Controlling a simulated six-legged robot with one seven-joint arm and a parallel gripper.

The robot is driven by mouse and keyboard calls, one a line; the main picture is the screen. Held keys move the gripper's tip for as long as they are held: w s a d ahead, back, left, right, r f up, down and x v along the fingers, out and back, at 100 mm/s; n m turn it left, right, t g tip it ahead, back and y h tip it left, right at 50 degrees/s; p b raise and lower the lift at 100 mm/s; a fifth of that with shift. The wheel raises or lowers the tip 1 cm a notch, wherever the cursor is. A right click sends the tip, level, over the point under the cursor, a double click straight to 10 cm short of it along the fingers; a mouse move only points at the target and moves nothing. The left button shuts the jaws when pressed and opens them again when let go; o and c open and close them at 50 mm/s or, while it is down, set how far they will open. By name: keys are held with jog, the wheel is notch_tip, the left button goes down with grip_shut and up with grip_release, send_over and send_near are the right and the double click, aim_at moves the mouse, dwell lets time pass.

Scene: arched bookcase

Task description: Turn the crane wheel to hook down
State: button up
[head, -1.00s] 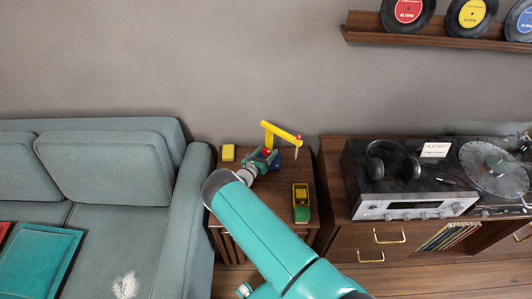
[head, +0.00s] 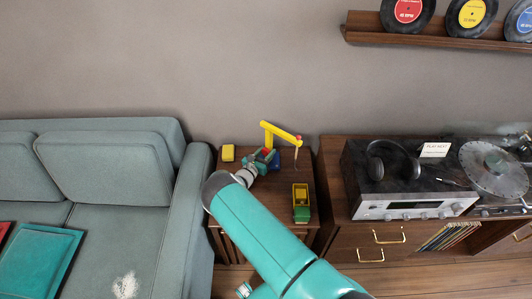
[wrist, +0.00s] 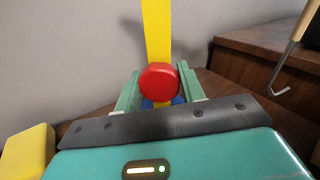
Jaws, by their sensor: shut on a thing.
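The toy crane has a yellow mast and boom (head: 283,132) and stands on a small wooden side table (head: 235,206). Its red wheel (wrist: 159,81) sits low in front of the yellow mast (wrist: 157,25) in the wrist view. My gripper (head: 266,158) is at the crane's base, and its fingers (wrist: 160,88) are shut on the red wheel, one on each side. The hook (wrist: 284,87) hangs on its line at the right in the wrist view. In the head view the hook line (head: 296,158) hangs below the boom tip. A blue base part (wrist: 163,102) shows behind the wheel.
A yellow block (head: 228,152) stands at the table's back left, also close by in the wrist view (wrist: 28,150). A yellow-and-green toy truck (head: 301,202) stands at the table's right. The sofa (head: 190,200) is left, the cabinet (head: 350,240) right.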

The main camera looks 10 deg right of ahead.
jog(key=shift+m, duration=2.3)
jog(key=shift+h, duration=0.3)
jog(key=o, duration=1)
jog(key=shift+c, duration=0.2)
jog(key=v, duration=1.3)
jog(key=shift+s+a, duration=0.2)
jog(key=shift+s, duration=0.15)
